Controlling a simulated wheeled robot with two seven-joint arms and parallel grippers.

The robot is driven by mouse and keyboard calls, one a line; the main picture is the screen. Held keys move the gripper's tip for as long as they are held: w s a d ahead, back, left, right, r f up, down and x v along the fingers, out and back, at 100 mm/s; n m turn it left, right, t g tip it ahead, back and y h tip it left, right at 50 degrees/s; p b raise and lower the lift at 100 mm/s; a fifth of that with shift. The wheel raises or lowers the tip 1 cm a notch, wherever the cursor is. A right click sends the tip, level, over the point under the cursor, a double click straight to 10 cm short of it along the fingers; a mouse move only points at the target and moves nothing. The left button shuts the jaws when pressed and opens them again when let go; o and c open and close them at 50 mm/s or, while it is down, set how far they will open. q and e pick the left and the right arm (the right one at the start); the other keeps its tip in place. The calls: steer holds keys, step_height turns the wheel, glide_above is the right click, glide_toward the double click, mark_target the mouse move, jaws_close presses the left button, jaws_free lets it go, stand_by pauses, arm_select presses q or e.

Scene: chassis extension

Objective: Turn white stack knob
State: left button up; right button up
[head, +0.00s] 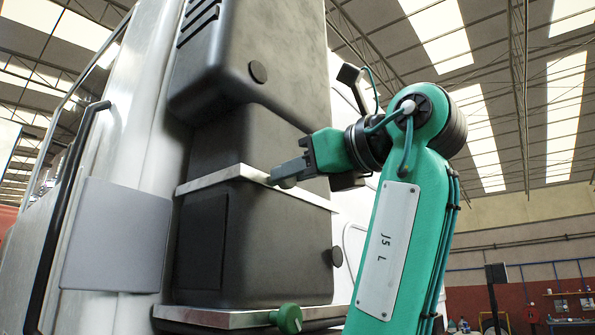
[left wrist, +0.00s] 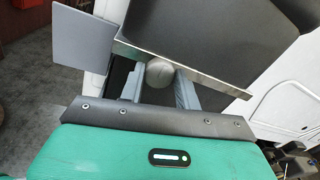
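The white stack knob is a pale grey-white round knob (left wrist: 160,73) at the edge of a metal plate in the left wrist view. In the head view, the knob's rounded end is partly hidden by the fingers at the upper metal plate (head: 232,172). My left gripper (head: 284,171) reaches in from the right at that plate's front corner. In the left wrist view, its two fingers (left wrist: 158,88) stand apart on either side of the knob. A gap shows at the left finger; the right finger is very close, and contact is unclear. My right gripper is not in view.
A green knob (head: 287,318) sits on the lower metal plate (head: 225,317). Dark grey housings (head: 250,245) stand between and above the plates. A flat grey panel (head: 116,236) and a black handrail (head: 68,205) are at the left. Open hall space lies to the right.

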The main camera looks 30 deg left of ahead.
arm_select(q)
steer(key=shift+c, duration=1.3)
steer(key=shift+f, duration=0.1)
